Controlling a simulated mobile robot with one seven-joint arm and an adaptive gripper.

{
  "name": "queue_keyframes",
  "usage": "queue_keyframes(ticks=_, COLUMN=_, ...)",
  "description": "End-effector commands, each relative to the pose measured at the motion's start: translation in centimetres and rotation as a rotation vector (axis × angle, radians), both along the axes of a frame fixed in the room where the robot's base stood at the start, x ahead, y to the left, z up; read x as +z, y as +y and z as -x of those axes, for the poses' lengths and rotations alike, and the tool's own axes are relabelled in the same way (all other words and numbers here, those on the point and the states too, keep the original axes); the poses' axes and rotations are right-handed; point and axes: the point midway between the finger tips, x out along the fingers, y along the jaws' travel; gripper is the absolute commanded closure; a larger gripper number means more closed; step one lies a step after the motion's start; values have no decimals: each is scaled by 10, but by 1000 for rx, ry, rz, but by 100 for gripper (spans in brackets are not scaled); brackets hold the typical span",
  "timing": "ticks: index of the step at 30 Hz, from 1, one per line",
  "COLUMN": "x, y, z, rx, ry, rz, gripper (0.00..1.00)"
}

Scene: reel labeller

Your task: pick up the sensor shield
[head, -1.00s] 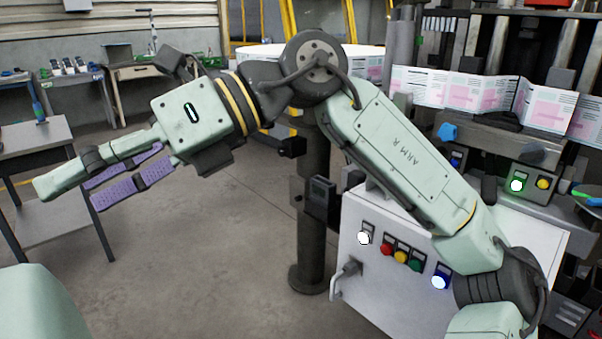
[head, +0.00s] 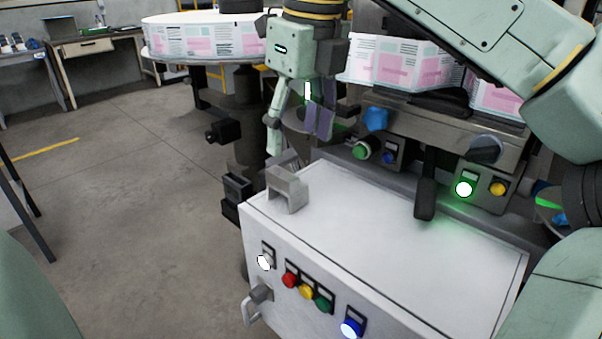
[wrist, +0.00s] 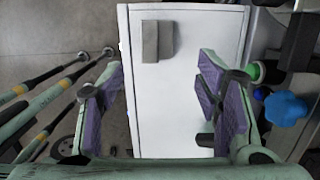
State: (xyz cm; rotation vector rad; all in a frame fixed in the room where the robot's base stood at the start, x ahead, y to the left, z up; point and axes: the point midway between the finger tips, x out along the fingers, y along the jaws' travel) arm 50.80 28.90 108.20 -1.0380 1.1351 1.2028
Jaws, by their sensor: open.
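The sensor shield appears to be the grey, angular bracket-like piece (head: 287,190) standing on the far left corner of the white cabinet top. In the wrist view it is a grey block (wrist: 157,41) near the upper edge of the white top, beyond the fingertips. My gripper (head: 298,128) points down, above and behind the piece in the head view. In the wrist view my gripper (wrist: 163,108) is open, its purple-padded fingers wide apart with only the white top between them. The piece is not between the fingers and nothing touches it.
The white cabinet (head: 390,235) has buttons and a handle on its front. Behind it is the machine with a blue knob (head: 375,118), lit green button (head: 464,189) and dark lever (head: 425,185). A label reel (head: 205,42) stands behind left.

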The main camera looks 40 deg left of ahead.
Motion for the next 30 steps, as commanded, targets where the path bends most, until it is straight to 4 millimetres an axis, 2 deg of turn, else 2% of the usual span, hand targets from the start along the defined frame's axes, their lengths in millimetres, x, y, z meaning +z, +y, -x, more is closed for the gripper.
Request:
queue_keyframes(ticks=6, x=-36, y=5, z=-1, rx=2, ry=3, rz=2, gripper=42)
queue_keyframes(ticks=14, x=-56, y=11, z=-1, rx=3, ry=5, rz=0, gripper=42)
queue_keyframes(ticks=21, x=-90, y=21, z=-2, rx=4, ry=3, rz=0, gripper=42)
queue_keyframes(ticks=25, x=-99, y=23, z=-2, rx=4, ry=4, rz=-2, gripper=42)
queue_keyframes(ticks=30, x=-100, y=23, z=-2, rx=4, ry=3, rz=-2, gripper=42)
